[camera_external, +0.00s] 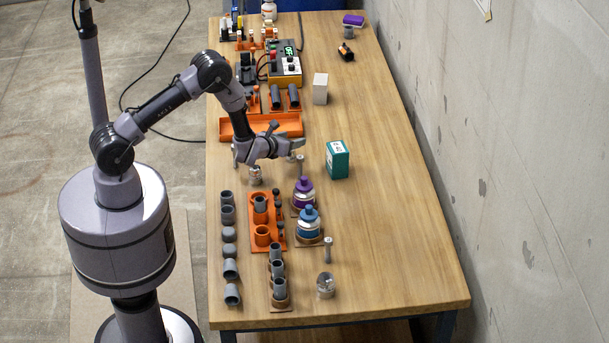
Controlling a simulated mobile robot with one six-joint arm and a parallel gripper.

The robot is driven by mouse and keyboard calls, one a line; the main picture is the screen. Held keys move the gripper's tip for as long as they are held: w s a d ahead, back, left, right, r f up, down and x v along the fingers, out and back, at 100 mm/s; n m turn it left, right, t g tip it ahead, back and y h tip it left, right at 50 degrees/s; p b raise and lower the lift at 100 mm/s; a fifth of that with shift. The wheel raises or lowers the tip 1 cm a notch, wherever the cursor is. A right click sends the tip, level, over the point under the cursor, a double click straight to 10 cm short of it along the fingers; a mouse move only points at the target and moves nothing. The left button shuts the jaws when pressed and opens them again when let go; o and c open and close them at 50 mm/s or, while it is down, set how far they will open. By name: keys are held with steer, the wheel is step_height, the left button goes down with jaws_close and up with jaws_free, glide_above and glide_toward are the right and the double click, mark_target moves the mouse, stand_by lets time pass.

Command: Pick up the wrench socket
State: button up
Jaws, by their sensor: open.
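My gripper (262,156) is over the near-middle of the wooden table, pointing down, with its jaws apart. A small silver metal piece (256,175) stands on the table just below it and a little left. I cannot tell whether this is the wrench socket. A larger silver cylindrical piece (326,286), which could also be the socket, stands at the near right of the parts. A slim grey metal post (328,250) stands behind that, and another slim metal piece (300,164) stands just right of the gripper. Nothing shows held in the jaws.
A purple-topped bottle (304,192) and a blue-topped bottle (308,222) stand close to the gripper. An orange rack (254,221) and several grey pipe pieces (228,214) are at left. A green box (338,160) is right; an orange tray (290,128) lies behind. The right side of the wooden table (400,220) is clear.

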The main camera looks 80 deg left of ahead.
mark_target(294, 151)
step_height(294, 151, down, 5)
steer(key=shift+r+b, duration=0.1)
steer(key=shift+b, duration=0.8)
steer(key=x, duration=0.2)
steer(key=shift+w+a+f+b, duration=0.1)
steer(key=shift+a+f+b, duration=0.05)
steer(key=shift+f+b, duration=0.2)
steer(key=shift+w+a, duration=0.15)
steer(key=shift+a, duration=0.05)
steer(key=shift+r, duration=0.1)
jaws_close()
